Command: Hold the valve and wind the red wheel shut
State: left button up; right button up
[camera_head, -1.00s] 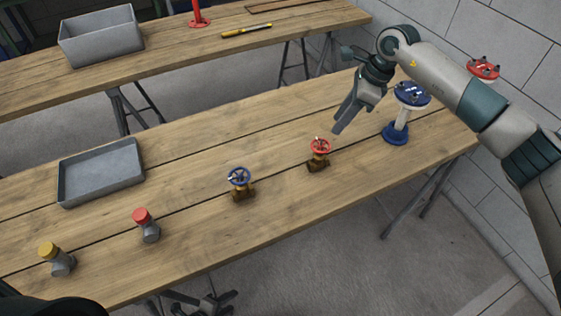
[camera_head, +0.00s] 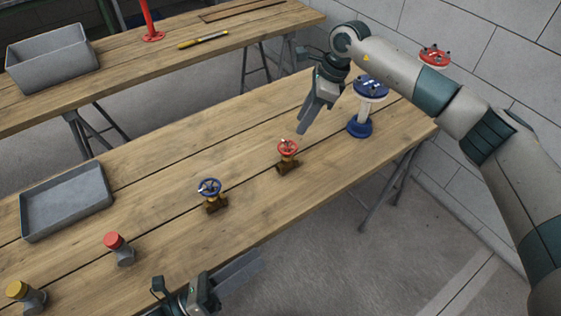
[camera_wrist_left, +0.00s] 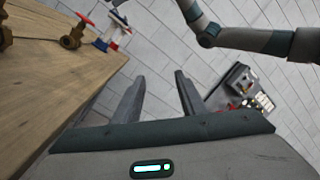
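The valve with the red wheel (camera_head: 288,147) stands upright on its brass body (camera_head: 287,167) on the near workbench. It also shows at the upper left of the left wrist view (camera_wrist_left: 73,37). My right gripper (camera_head: 304,127) hangs above and just behind the red wheel, apart from it, pointing down; its finger gap is hard to make out. My left gripper (camera_head: 240,272) is in front of the bench's near edge, well short of the valve. In the left wrist view its two fingers (camera_wrist_left: 158,92) are apart with nothing between them.
A blue-wheeled valve (camera_head: 209,189) stands left of the red one. A blue and white post (camera_head: 366,103) stands to the right. A red-capped fitting (camera_head: 118,247), a yellow-capped fitting (camera_head: 24,294) and a grey tray (camera_head: 67,202) are further left. Bare wood surrounds the red-wheeled valve.

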pick_arm(q)
jog(key=w+d+r+m, duration=0.1)
jog(key=w+m, duration=0.1)
jog(key=w, duration=0.4)
jog(key=m+t+y, duration=0.2)
jog(key=y, duration=0.2)
send_near(294, 145)
jog(key=s, duration=0.2)
jog(key=s+d+f, duration=0.1)
jog(key=s, duration=0.1)
jog(key=s+f, duration=0.1)
jog(key=s, duration=0.2)
jog(key=shift+d, duration=0.35)
jog(key=w+y, duration=0.1)
jog(key=w, duration=0.2)
jog(key=w+d+y, duration=0.1)
jog(key=w, duration=0.2)
jog(key=w+t+y, duration=0.1)
jog(key=w, duration=0.3)
jog(key=shift+d+f+m, duration=0.2)
jog(key=shift+m, duration=0.1)
jog(key=shift+w+r+t+y, duration=0.1)
jog(key=shift+w+t+y, duration=0.2)
jog(key=shift+w, duration=0.15)
jog(key=shift+w, duration=0.1)
jog(key=shift+x, duration=3.6)
jog(key=shift+d, duration=0.1)
jog(key=shift+c, duration=0.4)
grip_shut()
